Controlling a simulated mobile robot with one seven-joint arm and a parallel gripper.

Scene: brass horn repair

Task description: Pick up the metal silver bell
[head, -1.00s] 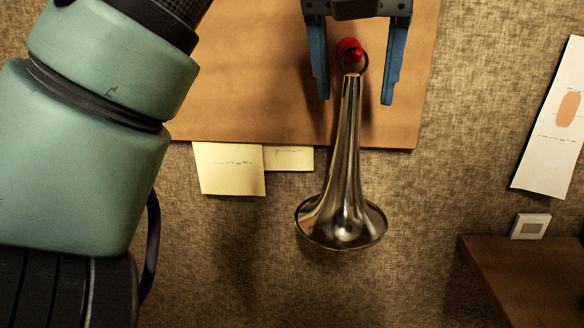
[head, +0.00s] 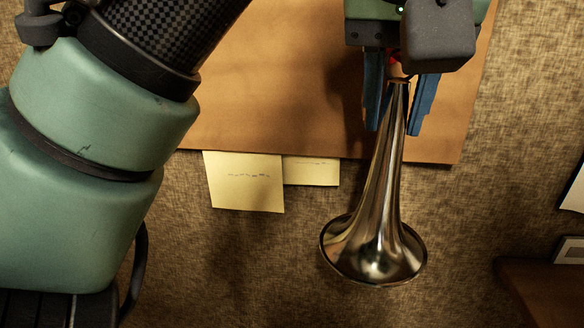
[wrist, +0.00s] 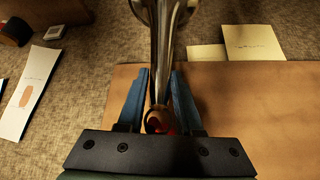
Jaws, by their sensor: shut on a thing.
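The metal silver bell (head: 382,220) is a long shiny cone, narrow end up and flared mouth down, leaning slightly. It hangs in front of the wooden board's lower edge. My gripper (head: 400,125) is at its narrow upper end, with blue fingers on either side, shut on it. In the wrist view the bell's stem (wrist: 162,60) runs between the two fingers (wrist: 162,90). A red piece (head: 393,57) shows at the bell's top, mostly hidden behind my gripper. Whether the bell still touches its support is hidden.
The wooden board (head: 270,100) is behind my gripper. Yellow notes (head: 245,185) are below its edge. A brown wooden piece (head: 545,290) with a small white-framed item (head: 570,250) is at the lower right. The textured surface below the bell is clear.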

